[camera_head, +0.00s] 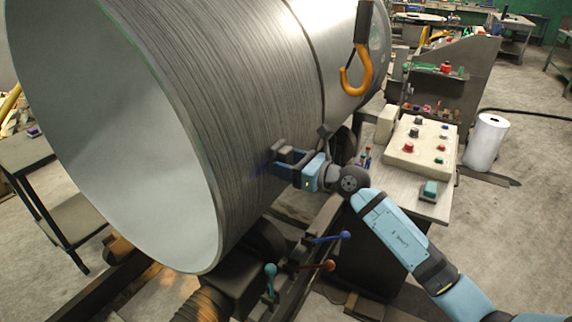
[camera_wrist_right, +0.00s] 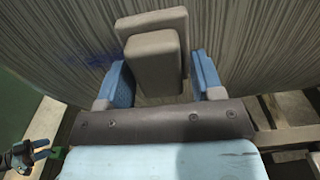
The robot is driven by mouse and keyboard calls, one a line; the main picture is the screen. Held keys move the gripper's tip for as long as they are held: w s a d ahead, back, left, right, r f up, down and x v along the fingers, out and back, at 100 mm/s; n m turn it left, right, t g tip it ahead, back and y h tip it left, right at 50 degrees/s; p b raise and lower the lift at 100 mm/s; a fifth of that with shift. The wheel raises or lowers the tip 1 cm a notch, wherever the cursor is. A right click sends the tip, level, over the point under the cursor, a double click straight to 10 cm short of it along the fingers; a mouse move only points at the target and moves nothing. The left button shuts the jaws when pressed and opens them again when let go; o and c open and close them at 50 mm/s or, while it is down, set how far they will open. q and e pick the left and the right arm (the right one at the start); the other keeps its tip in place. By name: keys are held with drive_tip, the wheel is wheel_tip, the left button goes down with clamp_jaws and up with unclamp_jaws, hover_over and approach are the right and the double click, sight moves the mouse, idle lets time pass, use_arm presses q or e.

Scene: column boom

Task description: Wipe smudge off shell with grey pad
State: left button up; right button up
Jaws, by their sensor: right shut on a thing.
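My right gripper (camera_head: 292,167) reaches in from the right and is shut on the grey pad (camera_head: 283,157). In the right wrist view the pad (camera_wrist_right: 153,62) sits between the two blue fingers, its face turned to the shell. It is at or very near the surface; contact cannot be judged. The shell (camera_head: 190,90) is a large grey metal cylinder with its open end facing left. A dark blue smudge (camera_wrist_right: 92,60) shows on the shell just left of the pad in the wrist view. In the head view the smudge is faint and partly hidden behind the gripper.
An orange hook (camera_head: 356,78) hangs to the right above the gripper. A control box with buttons (camera_head: 418,150) stands on a bench at right. Levers with teal (camera_head: 270,269), red and blue knobs stand below the gripper. A white roll (camera_head: 487,142) stands on the floor.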

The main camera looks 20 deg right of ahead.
sight(248, 185)
drive_tip(key=s+a+p, duration=0.2)
drive_tip(key=a+p, duration=0.1)
drive_tip(key=shift+s+r, duration=0.1)
drive_tip(key=shift+s, duration=0.1)
drive_tip(key=s+a+p, duration=0.2)
drive_tip(key=p, duration=0.1)
drive_tip(key=shift+a+r+p, duration=0.1)
drive_tip(key=shift+a+p, duration=0.2)
drive_tip(key=shift+s+a, duration=0.2)
drive_tip(key=shift+a, duration=0.05)
drive_tip(key=shift+s+a+p, duration=0.4)
drive_tip(key=shift+a+p, duration=0.1)
drive_tip(key=shift+p, duration=0.4)
drive_tip(key=shift+s+a+p, duration=0.5)
drive_tip(key=shift+a+p, duration=0.1)
drive_tip(key=shift+a, duration=0.05)
drive_tip(key=shift+s+a, duration=0.25)
drive_tip(key=shift+f, duration=0.2)
